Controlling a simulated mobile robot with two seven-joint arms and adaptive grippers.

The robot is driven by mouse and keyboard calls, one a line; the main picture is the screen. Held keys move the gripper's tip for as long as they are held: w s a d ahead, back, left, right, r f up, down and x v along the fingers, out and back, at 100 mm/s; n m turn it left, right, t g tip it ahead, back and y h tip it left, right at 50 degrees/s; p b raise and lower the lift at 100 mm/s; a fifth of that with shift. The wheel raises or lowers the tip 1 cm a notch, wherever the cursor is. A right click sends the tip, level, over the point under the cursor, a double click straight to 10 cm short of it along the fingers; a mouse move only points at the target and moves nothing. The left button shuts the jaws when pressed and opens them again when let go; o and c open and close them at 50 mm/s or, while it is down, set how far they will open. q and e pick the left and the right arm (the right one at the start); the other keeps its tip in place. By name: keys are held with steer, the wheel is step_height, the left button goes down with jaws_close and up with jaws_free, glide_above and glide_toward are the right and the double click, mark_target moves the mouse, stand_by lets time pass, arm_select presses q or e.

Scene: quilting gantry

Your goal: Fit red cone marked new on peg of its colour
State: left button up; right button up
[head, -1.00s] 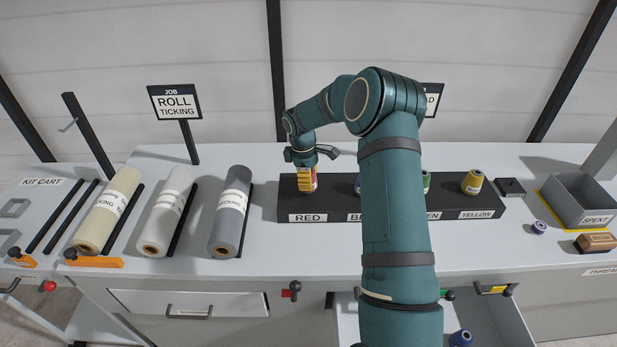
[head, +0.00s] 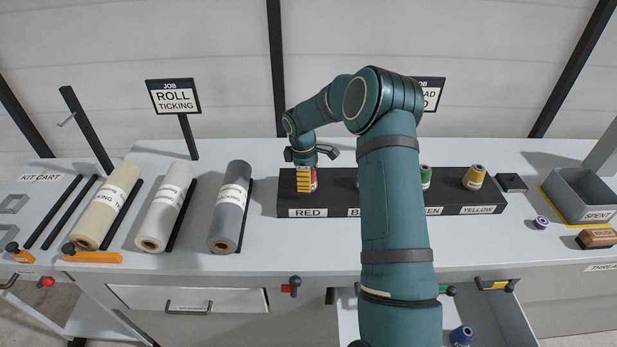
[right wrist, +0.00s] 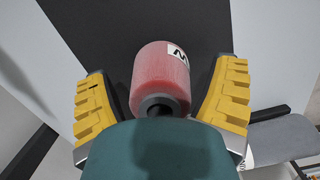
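The red cone (right wrist: 160,80) shows in the right wrist view with part of a white label bearing a W. In the head view the red cone (head: 314,181) is at the place marked RED on the black rack (head: 330,205), partly behind a yellow finger. My right gripper (head: 306,180) is around it. In the right wrist view my right gripper (right wrist: 161,98) is open, with a gap between the cone and each yellow finger. The red peg is hidden, so its fit inside the cone cannot be seen. My left gripper is out of view.
A green cone (head: 426,177) and a yellow cone (head: 474,177) stand on the rack; my arm hides much of the blue place. Fabric rolls (head: 231,207) lie to the left. The grey SPENT bin (head: 585,205) is at right. An open drawer in front holds a blue cone (head: 461,336).

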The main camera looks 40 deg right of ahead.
steer(key=r, duration=0.8)
steer(key=w+a+r, duration=0.1)
steer(key=r, duration=0.3)
stand_by(0.7)
